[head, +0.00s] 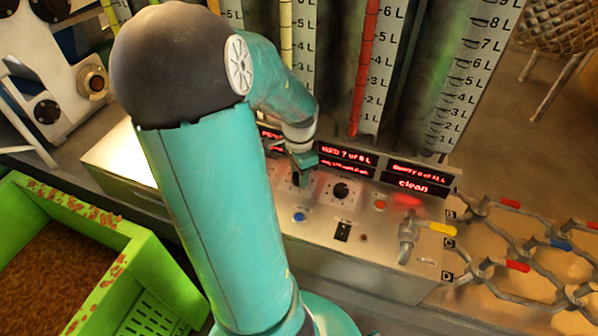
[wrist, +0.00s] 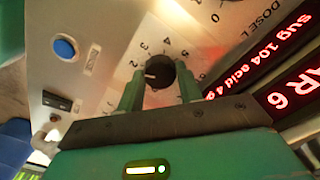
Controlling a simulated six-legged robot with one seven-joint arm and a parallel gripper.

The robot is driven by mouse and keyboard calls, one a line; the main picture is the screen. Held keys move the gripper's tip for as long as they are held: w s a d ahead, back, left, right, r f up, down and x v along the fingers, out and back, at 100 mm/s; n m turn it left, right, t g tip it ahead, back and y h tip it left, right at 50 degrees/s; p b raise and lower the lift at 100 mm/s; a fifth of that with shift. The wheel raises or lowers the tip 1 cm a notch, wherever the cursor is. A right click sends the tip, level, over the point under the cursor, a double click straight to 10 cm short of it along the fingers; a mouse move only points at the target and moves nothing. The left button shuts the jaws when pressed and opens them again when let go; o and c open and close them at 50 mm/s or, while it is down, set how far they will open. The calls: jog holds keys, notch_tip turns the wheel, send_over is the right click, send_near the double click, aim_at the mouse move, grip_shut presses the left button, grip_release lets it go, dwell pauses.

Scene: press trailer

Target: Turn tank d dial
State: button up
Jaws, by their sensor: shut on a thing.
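In the wrist view, a black round dial (wrist: 160,71) with a white pointer mark sits on a pale metal panel, ringed by printed numbers. My gripper (wrist: 159,88) has one green finger on each side of it and is shut on it. I cannot read a tank letter beside this dial. In the head view my gripper (head: 301,168) is down at the control panel (head: 375,225), and it hides most of the dial there. A second black dial (head: 341,190) is to its right, uncovered.
Red-lit displays (head: 420,184) line the panel's back, below tall tanks with litre scales (head: 462,85). A blue button (head: 299,216), a red button (head: 380,205) and a tap with a yellow handle (head: 443,229) are close by. A green crate (head: 150,285) stands at left.

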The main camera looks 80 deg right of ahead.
dwell(0.4)
jog(key=o, duration=1)
jog(key=shift+r, duration=0.1)
notch_tip(320, 180, up, 14)
dwell(0.4)
